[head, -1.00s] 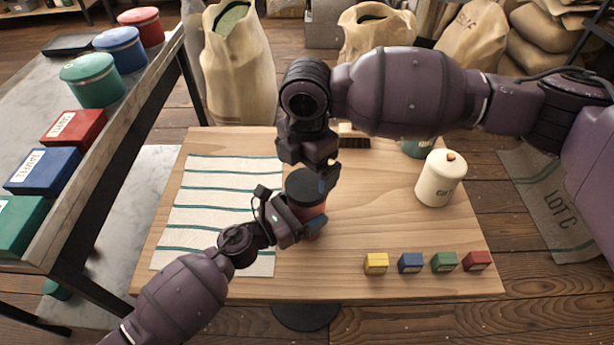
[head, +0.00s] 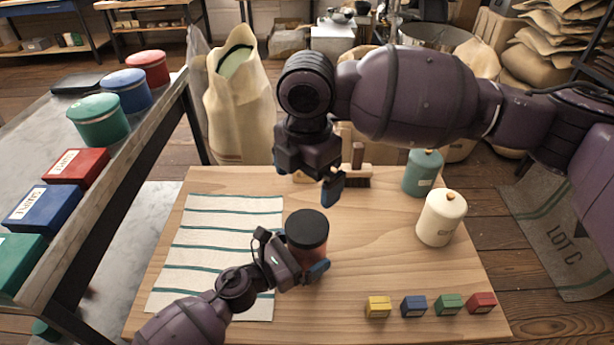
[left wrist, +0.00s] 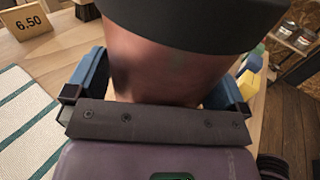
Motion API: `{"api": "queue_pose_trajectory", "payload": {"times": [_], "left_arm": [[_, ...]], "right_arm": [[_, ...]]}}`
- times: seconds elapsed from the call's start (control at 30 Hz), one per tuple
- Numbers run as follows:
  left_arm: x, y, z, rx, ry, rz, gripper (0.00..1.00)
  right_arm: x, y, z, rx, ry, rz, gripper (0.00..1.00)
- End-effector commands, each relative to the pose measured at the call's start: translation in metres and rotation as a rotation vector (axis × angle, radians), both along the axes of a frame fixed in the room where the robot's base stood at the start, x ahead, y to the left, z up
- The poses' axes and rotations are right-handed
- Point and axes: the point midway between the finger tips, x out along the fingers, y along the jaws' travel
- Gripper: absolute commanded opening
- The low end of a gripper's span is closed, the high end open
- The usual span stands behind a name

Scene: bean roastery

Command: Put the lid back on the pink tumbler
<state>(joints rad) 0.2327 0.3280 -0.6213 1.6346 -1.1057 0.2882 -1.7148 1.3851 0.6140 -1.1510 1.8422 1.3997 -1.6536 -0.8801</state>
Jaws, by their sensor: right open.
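The pink tumbler (head: 312,252) stands upright on the wooden table, right of the striped cloth. Its dark lid (head: 307,225) sits on top and looks level. In the left wrist view the tumbler body (left wrist: 160,70) fills the space between the blue fingertips, with the dark lid (left wrist: 200,20) above it. My left gripper (head: 302,272) is shut around the tumbler's body from the front left. My right gripper (head: 330,188) is open and empty, above and behind the lid and apart from it.
The striped cloth (head: 218,240) lies at left. A cream canister (head: 437,218) and a teal canister (head: 422,174) stand at right. Several small coloured boxes (head: 413,306) line the front right. The table's middle right is clear.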

Motion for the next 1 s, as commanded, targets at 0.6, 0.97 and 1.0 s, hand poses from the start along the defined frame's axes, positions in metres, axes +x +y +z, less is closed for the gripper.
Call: {"api": "queue_pose_trajectory", "payload": {"times": [0.6, 0.97, 1.0], "left_arm": [[-0.033, 0.047, -0.002, 0.002, 0.003, 0.001, 1.0], [-0.059, 0.085, -0.001, 0.0, 0.001, 0.001, 1.0], [-0.061, 0.087, 0.0, -0.001, 0.001, 0.0, 1.0]], "right_arm": [[0.0, 0.0, -0.007, 0.0, 0.007, 0.0, 1.0], [0.001, 0.0, -0.015, -0.001, 0.016, 0.0, 1.0], [0.001, 0.0, -0.015, 0.0, 0.017, 0.0, 1.0]]}}
